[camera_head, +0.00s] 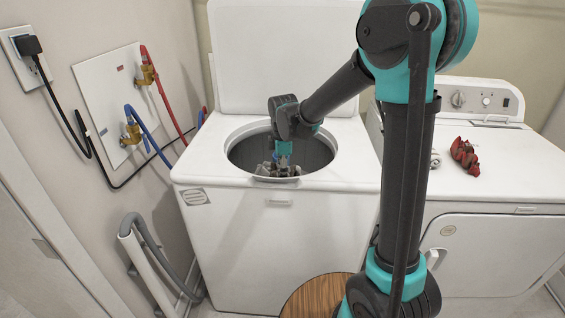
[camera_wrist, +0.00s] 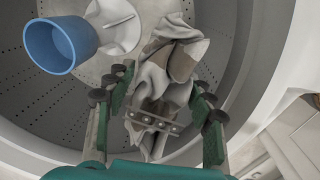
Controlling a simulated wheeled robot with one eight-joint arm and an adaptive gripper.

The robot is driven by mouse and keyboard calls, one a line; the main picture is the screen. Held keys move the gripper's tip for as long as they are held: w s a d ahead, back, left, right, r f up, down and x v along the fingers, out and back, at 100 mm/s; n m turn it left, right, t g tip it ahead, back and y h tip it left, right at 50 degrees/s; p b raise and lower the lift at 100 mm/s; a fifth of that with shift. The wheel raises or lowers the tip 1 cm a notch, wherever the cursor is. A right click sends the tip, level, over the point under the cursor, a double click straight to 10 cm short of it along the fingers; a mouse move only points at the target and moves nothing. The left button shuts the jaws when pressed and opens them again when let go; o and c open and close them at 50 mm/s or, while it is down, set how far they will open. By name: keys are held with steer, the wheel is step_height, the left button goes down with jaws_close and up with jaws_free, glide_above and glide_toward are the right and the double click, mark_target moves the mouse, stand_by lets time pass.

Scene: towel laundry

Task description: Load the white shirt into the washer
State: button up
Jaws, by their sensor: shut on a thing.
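The white shirt (camera_wrist: 172,62), a crumpled white and grey-brown cloth in the wrist view, is between the fingers of my gripper (camera_wrist: 160,92). My gripper is shut on it. The washer (camera_head: 270,225) stands in the middle of the head view with its lid (camera_head: 285,55) up. In that view my gripper (camera_head: 281,166) points down into the washer's round opening near its front rim. The perforated drum (camera_wrist: 35,100) is behind the shirt in the wrist view. The shirt's lower part and any contact with the drum cannot be made out.
A blue cup-like piece (camera_wrist: 62,45) is in the drum beside the white centre post (camera_wrist: 115,28). A second white machine (camera_head: 500,225) stands at right, with a red cloth (camera_head: 465,156) on top. Hoses and valves (camera_head: 132,130) are on the left wall. A round wooden top (camera_head: 312,297) is in front.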

steer(key=shift+f, duration=0.7)
steer(key=o, duration=1.3)
step_height(320, 180, up, 12)
steer(key=shift+r, duration=0.1)
